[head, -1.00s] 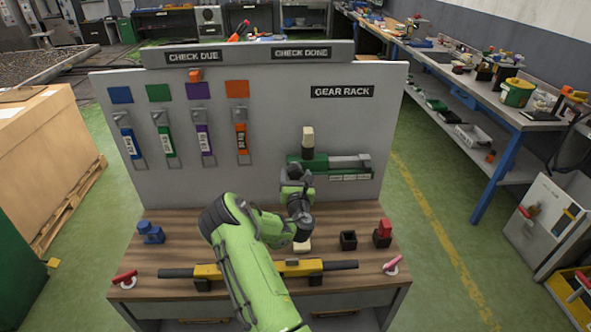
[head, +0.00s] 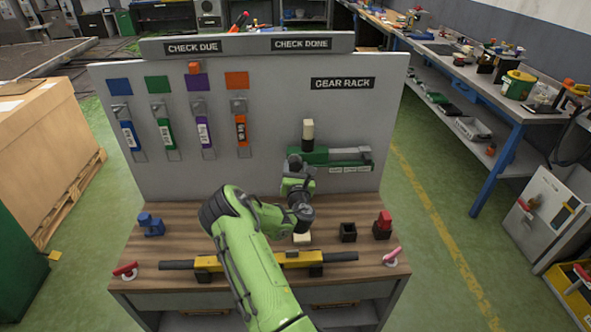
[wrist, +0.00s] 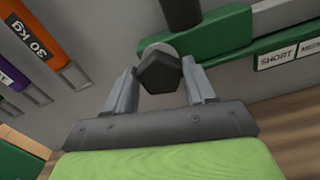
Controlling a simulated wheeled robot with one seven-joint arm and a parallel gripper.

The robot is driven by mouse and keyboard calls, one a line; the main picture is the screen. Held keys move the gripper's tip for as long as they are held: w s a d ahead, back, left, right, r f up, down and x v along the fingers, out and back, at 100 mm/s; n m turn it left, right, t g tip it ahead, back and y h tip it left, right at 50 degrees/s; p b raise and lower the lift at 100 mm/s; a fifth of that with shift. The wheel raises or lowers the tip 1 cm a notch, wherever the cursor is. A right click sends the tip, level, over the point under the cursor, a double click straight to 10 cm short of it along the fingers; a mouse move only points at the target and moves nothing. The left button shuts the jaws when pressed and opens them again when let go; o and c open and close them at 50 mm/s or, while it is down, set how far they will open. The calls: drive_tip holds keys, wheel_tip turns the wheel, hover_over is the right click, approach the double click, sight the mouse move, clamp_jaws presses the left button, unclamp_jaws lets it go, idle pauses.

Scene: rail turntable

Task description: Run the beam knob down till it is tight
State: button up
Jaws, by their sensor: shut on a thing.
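The dark faceted knob (wrist: 160,73) sits on the front of a green bracket (wrist: 222,38) in the wrist view, with a grey round part behind it. My gripper (wrist: 160,78) has one finger on each side of the knob and is shut on it. In the head view my gripper (head: 293,163) is at the left end of the green bracket (head: 318,156), below the GEAR RACK sign. How tight the knob is cannot be seen.
A pale-topped dark post (head: 307,132) rises from the bracket, and a grey bar (head: 346,153) runs right. Tagged straps hang at left, including an orange one (head: 241,130). On the bench lie a yellow beam (head: 208,263), a blue piece (head: 151,225) and black sockets (head: 348,232).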

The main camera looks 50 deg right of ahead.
drive_tip(key=m+b, duration=0.1)
drive_tip(key=m, duration=0.5)
drive_tip(key=m+b, duration=0.1)
drive_tip(key=m, duration=0.4)
drive_tip(key=m+b, duration=0.1)
drive_tip(key=m, duration=0.4)
drive_tip(key=shift+m, duration=0.4)
drive_tip(key=m+b, duration=0.2)
drive_tip(key=m, duration=0.4)
drive_tip(key=shift+b, duration=0.3)
drive_tip(key=o, duration=0.9)
drive_tip(key=shift+o, duration=0.2)
